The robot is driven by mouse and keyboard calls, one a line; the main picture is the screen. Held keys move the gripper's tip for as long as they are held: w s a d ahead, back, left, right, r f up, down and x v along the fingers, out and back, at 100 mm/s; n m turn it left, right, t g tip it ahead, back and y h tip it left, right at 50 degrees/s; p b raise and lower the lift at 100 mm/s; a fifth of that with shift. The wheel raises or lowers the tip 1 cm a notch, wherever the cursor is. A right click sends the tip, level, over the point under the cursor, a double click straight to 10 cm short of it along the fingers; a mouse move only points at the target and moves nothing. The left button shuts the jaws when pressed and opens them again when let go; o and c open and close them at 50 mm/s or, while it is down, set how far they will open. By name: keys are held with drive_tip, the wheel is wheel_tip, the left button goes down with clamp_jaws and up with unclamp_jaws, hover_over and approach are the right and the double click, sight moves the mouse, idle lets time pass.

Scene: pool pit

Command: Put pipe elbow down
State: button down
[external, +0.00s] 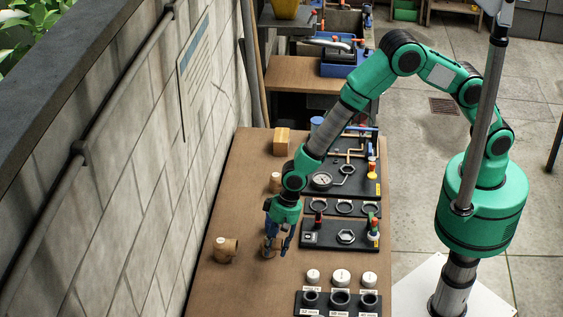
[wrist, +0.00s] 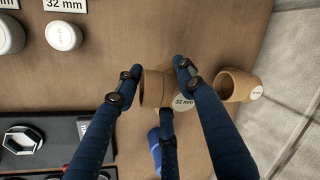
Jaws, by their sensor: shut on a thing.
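My gripper (external: 276,246) is low over the wooden bench, shut on a brown pipe elbow (external: 268,252). In the wrist view, the gripper's dark blue fingers (wrist: 156,78) press on both sides of this elbow (wrist: 154,90), which has a white "32 mm" label. Whether the held elbow touches the bench is hard to tell. A second brown elbow (external: 228,250) rests on the bench left of the gripper; it also shows in the wrist view (wrist: 236,85), just right of the held one and apart from it.
Black boards with a hex fitting (external: 345,236) and a pressure gauge (external: 321,180) lie to the right. White caps (external: 340,276) stand near the front. Another brown piece (external: 276,182) and a block (external: 281,141) are behind. A wall runs left.

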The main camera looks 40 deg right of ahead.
drive_tip(key=w+d+r+p, duration=0.1)
drive_tip(key=w+r, duration=0.1)
drive_tip(key=w, duration=1)
drive_tip(key=w+d+r+n+t+h+p, duration=0.1)
drive_tip(key=w+d+r, duration=0.1)
drive_tip(key=w, duration=1)
drive_tip(key=shift+w, duration=0.3)
drive_tip(key=shift+d+f, duration=0.15)
drive_tip(key=shift+s+d+p+x, duration=0.1)
drive_tip(key=shift+d+x, duration=0.1)
drive_tip(key=shift+x, duration=0.8)
drive_tip(key=shift+s+d+p+x, duration=0.1)
drive_tip(key=shift+d+x, duration=0.05)
drive_tip(key=shift+x, duration=0.8)
drive_tip(key=shift+s+d+p+x, duration=0.1)
drive_tip(key=shift+d+x, duration=0.1)
drive_tip(key=shift+x, duration=0.8)
drive_tip(key=shift+f, duration=0.15)
drive_tip(key=shift+d+x, duration=0.15)
drive_tip(key=shift+x, duration=0.75)
drive_tip(key=shift+d+x, duration=0.2)
drive_tip(key=shift+x, duration=0.75)
drive_tip(key=shift+s+f, duration=0.2)
drive_tip(key=c, duration=1.1)
unclamp_jaws()
